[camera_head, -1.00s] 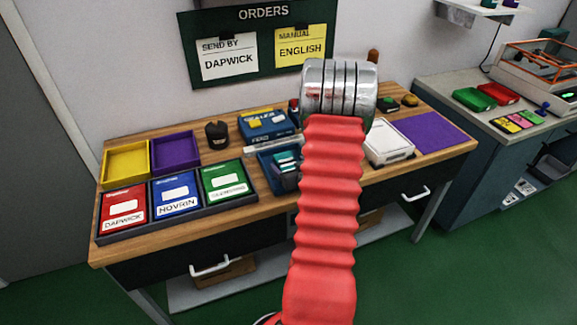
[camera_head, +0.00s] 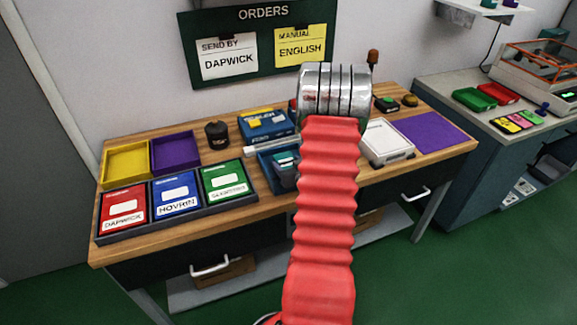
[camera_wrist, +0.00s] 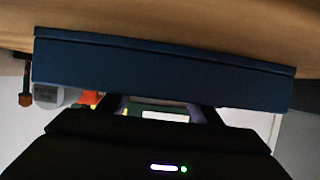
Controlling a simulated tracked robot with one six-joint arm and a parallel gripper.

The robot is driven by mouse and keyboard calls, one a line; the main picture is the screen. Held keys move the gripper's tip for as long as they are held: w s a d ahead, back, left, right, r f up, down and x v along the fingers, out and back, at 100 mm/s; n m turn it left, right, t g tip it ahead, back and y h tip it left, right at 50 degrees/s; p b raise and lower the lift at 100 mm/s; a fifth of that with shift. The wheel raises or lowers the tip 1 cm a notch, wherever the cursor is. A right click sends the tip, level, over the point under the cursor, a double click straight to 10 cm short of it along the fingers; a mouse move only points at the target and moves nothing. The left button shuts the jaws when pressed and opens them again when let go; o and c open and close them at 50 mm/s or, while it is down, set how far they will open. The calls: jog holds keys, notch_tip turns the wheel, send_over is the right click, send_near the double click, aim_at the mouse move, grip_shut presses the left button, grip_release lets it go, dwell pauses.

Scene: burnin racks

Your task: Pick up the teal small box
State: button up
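Small teal pieces, likely the teal small box (camera_head: 285,160), show at the dark blue tray (camera_head: 264,168) in the middle of the wooden table, just left of my arm. My red sleeve and metal wrist cover the area to their right. In the wrist view a wide dark blue wall (camera_wrist: 165,68), probably that tray's, spans the picture close up. The fingertips of my gripper (camera_wrist: 160,106) show below it, spread apart, with no held object discernible. A green patch with a white area shows between them; I cannot tell what it is.
Red, blue and green boxes (camera_head: 176,194) stand in a dark rack at the table's left. Yellow (camera_head: 126,162) and purple (camera_head: 175,151) trays lie behind. A black round holder (camera_head: 216,134) and a blue sealer (camera_head: 264,126) stand near. A white device (camera_head: 387,142) stands right.

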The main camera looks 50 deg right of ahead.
aim_at(287, 162)
jog(key=c, duration=0.8)
jog(key=shift+r, duration=5.05)
